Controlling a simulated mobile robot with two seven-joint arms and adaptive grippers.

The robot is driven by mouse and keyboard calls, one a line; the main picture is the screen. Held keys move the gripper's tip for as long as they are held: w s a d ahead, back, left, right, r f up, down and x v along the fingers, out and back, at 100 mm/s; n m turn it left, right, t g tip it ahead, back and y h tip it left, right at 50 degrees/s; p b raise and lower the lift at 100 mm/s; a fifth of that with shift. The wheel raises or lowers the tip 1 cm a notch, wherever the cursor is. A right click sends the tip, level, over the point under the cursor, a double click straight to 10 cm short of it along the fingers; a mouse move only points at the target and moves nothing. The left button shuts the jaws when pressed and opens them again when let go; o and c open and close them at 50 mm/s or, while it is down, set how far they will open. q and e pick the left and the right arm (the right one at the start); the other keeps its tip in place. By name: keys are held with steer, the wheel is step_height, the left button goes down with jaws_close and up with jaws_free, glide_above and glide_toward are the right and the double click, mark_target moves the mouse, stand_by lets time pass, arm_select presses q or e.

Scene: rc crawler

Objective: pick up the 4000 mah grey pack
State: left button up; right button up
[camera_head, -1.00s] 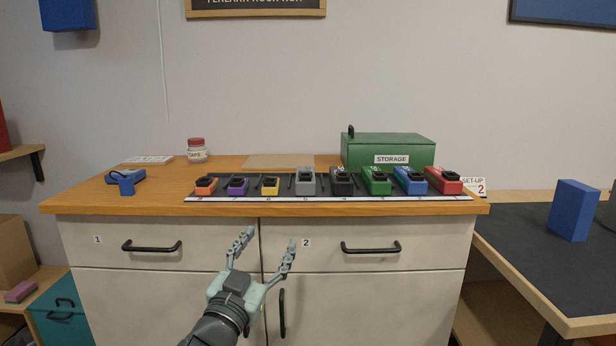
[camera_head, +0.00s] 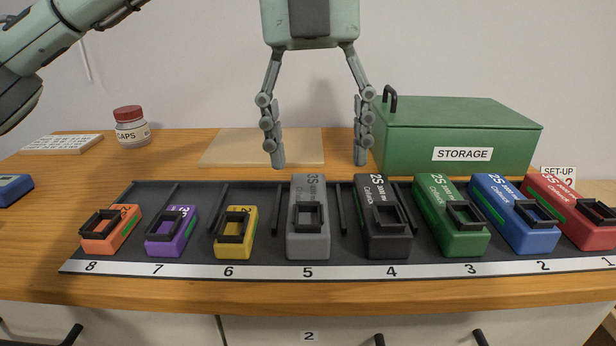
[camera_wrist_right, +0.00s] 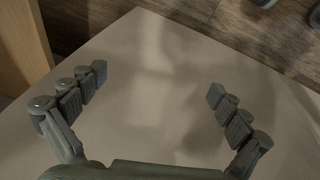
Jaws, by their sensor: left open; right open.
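The grey pack (camera_head: 309,232) stands in the rack (camera_head: 262,257) at the place marked 5, between the yellow pack (camera_head: 236,243) and the black pack (camera_head: 385,238). Its label starts with 3S; the rest is too small to read surely. A black square handle sits on its front. My left gripper (camera_head: 320,165) points down, open and empty, above and behind the grey pack, with its fingers spread to either side. My right gripper (camera_wrist_right: 155,85) is open and empty in the right wrist view, over a plain pale surface. It is not in the head view.
Orange (camera_head: 110,236) and purple (camera_head: 172,235) packs stand left of the yellow one; green (camera_head: 452,225), blue (camera_head: 514,220) and red (camera_head: 575,213) packs stand right. A green storage box (camera_head: 450,125) is close behind the right half. A flat board (camera_head: 225,148) and caps jar (camera_head: 131,130) are behind.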

mark_target(308, 200)
arm_select(q)
steer(key=shift+w+a+r+y, duration=0.2)
steer(key=shift+w+a+y, duration=0.1)
steer(key=shift+w+a, duration=0.3)
steer(key=shift+a+f, duration=0.15)
steer(key=shift+f, duration=0.15)
steer(key=shift+s+f, duration=0.25)
steer(key=shift+f, duration=0.85)
steer(key=f, duration=0.3)
steer(key=shift+d+f, duration=0.2)
steer(key=shift+f, duration=0.55)
arm_select(e)
steer(key=shift+a+f, duration=0.15)
steer(key=shift+f, duration=0.55)
arm_select(q)
steer(key=shift+c, duration=0.5)
steer(key=c, duration=1)
jaws_close()
arm_select(e)
steer(key=shift+w+r, duration=0.15)
steer(key=shift+r, duration=0.1)
